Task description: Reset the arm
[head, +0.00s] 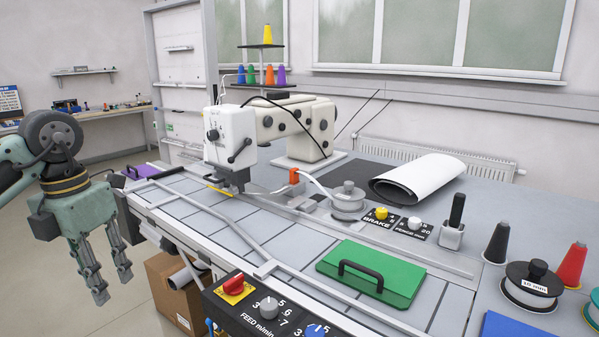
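My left gripper (108,276) hangs at the left of the head view, fingers pointing down. Its two grey fingers are spread apart with nothing between them. It is in the air to the left of the worktable (225,225), clear of the table's edge. My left arm comes in from the left edge of the picture. My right arm and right gripper do not show.
A white sewing machine (232,135) stands on the table. A green plate with a black handle (373,272), a rolled sheet (420,178) and thread cones (497,243) lie to the right. A control panel (265,308) juts at the front. A cardboard box (172,290) stands below.

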